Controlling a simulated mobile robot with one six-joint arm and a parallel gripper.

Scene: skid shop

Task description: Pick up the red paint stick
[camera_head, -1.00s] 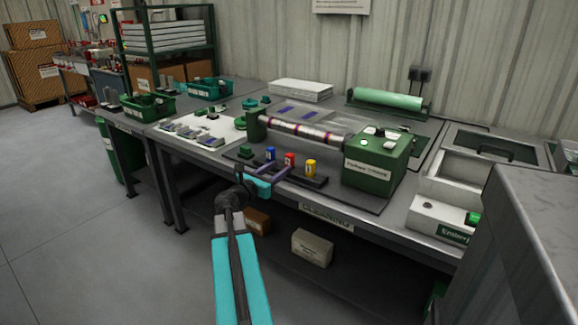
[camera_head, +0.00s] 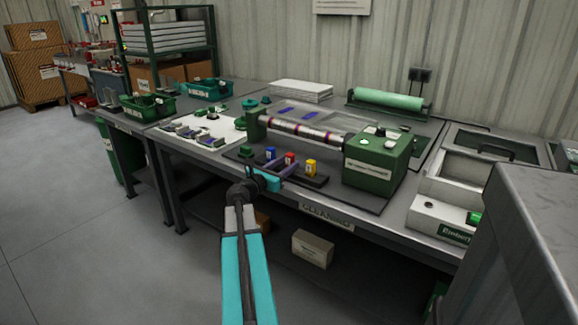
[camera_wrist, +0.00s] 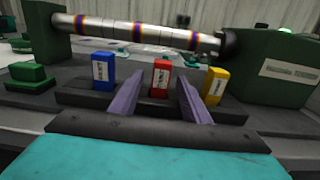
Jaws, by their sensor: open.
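The red paint stick (camera_wrist: 161,76) stands upright in a dark holder (camera_wrist: 85,97), between a blue stick (camera_wrist: 104,71) on its left and a yellow stick (camera_wrist: 215,84) on its right. In the head view the red stick (camera_head: 290,159) shows in the same row near the bench's front edge. My gripper (camera_wrist: 157,91) is open. Its two purple fingers point toward the holder, and in the wrist view the red stick appears between them. The fingers look close to the stick, with nothing held. The lower part of the red stick sits in the holder.
Behind the sticks is a machine with a striped metal roller (camera_head: 305,131) and a green housing (camera_head: 378,163). A small green block (camera_wrist: 31,78) lies left of the holder. The bench's front edge (camera_head: 327,212) runs beneath my arm.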

